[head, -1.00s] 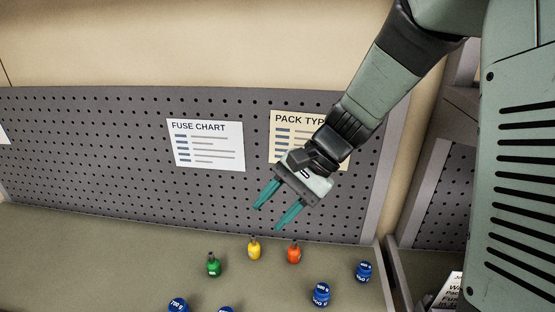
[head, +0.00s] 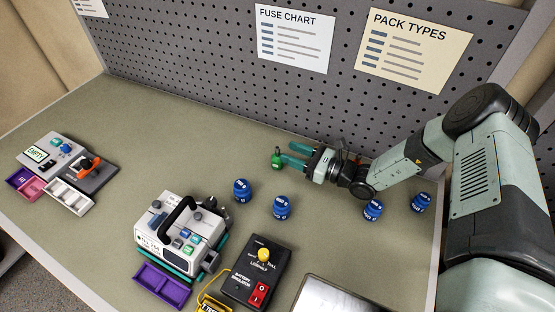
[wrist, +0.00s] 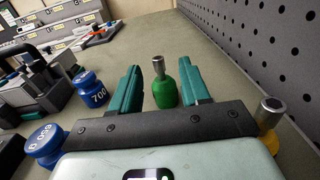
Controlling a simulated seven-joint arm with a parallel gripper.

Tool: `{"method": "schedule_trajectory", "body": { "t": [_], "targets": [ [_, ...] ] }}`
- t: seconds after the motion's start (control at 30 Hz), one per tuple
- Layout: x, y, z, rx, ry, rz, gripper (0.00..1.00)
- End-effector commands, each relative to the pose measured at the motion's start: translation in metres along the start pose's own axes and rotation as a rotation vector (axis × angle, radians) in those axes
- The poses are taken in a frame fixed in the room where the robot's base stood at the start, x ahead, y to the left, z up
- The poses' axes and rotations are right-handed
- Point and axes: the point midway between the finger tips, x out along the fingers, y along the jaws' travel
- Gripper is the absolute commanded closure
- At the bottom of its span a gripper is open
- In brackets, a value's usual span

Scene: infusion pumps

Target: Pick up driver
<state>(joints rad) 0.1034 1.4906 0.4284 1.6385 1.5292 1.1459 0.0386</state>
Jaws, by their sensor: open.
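A green driver (head: 276,158) stands upright on the bench, with a metal socket tip on top. In the wrist view the green driver (wrist: 164,92) shows between the two teal fingers. My gripper (head: 287,155) is low over the bench, reaching left, its fingers open and spread; they also show in the wrist view (wrist: 160,72). The driver is at the fingertips and not gripped. A yellow driver (wrist: 268,141) stands to the right of my gripper in the wrist view, partly hidden. In the head view my gripper and arm cover most of the area right of the green driver.
Several blue weights (head: 241,190) stand around my gripper. A white pump with a black handle (head: 183,232), a black battery simulator (head: 257,274) and a grey unit with trays (head: 66,165) occupy the front and left. A pegboard (head: 200,60) rises behind the bench.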

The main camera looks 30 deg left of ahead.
Motion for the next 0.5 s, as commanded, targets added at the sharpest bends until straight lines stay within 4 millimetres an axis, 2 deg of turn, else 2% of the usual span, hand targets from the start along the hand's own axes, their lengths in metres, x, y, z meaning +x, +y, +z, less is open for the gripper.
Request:
{"method": "schedule_trajectory", "body": {
  "t": [0.5],
  "targets": [
    [0.066, 0.003, -0.001, -0.001, 0.001, 0.005, 0.54]
  ]
}}
